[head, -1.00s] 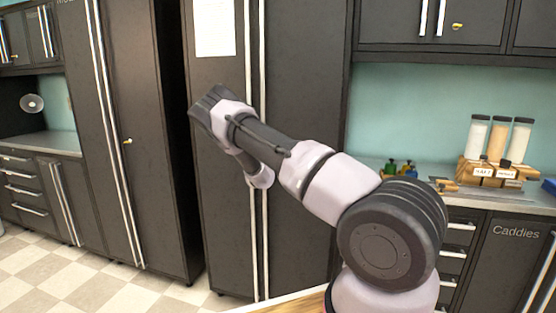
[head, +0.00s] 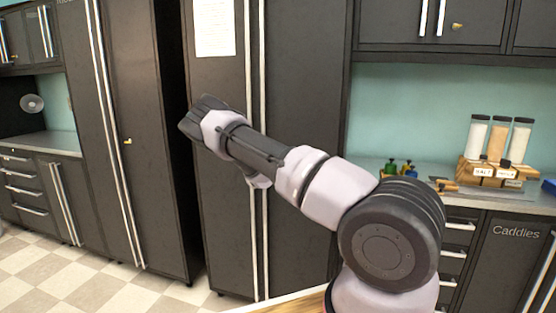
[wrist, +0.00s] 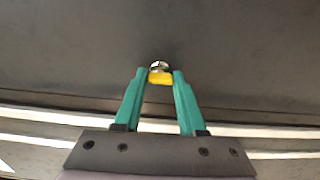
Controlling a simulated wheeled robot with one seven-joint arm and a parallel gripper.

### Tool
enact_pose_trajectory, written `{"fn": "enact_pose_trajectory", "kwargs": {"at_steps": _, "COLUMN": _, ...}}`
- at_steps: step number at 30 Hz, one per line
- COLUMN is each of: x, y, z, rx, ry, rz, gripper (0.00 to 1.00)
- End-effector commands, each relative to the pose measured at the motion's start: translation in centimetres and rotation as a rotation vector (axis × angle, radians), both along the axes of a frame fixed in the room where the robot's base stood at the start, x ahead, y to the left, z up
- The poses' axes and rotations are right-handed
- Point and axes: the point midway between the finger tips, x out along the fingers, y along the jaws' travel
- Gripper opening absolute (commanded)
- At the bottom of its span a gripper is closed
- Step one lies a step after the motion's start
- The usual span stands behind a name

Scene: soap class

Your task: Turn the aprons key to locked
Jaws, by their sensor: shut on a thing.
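A yellow key (wrist: 160,78) sits in a round silver lock (wrist: 159,65) on a dark door (wrist: 240,55) in the wrist view. My gripper (wrist: 159,73), with two teal fingers, is shut on the key, one finger on each side. The key's yellow head looks wider than tall in this view. In the head view my wrist hides the gripper and the held key. No label reading aprons is legible, so I cannot tell from the lettering which door this is.
Long pale handles (wrist: 50,125) run across the wrist view, behind the fingers. In the head view a tall cabinet (head: 300,75) stands behind my arm. Another yellow key (head: 127,141) is on the left cabinet. Jars in a wooden rack (head: 490,170) stand on the right counter.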

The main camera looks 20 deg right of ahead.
Motion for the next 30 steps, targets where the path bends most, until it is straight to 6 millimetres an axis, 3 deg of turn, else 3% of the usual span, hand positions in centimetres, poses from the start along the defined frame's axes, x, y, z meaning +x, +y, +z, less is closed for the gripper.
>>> {"fn": "enact_pose_trajectory", "kwargs": {"at_steps": 3, "x": 0.0, "y": 0.0, "z": -0.1, "rx": 0.000, "ry": 0.003, "rz": 0.000, "gripper": 0.00}}
{"fn": "enact_pose_trajectory", "kwargs": {"at_steps": 4, "x": 0.0, "y": 0.0, "z": -0.1, "rx": 0.000, "ry": 0.003, "rz": 0.000, "gripper": 0.51}}
{"fn": "enact_pose_trajectory", "kwargs": {"at_steps": 6, "x": 0.0, "y": 0.0, "z": -0.1, "rx": 0.000, "ry": 0.003, "rz": 0.000, "gripper": 0.70}}
{"fn": "enact_pose_trajectory", "kwargs": {"at_steps": 18, "x": -0.6, "y": 0.6, "z": 0.0, "rx": 0.001, "ry": 0.001, "rz": 0.002, "gripper": 0.70}}
{"fn": "enact_pose_trajectory", "kwargs": {"at_steps": 30, "x": -6.6, "y": 5.0, "z": -0.1, "rx": -0.001, "ry": 0.002, "rz": 0.002, "gripper": 0.70}}
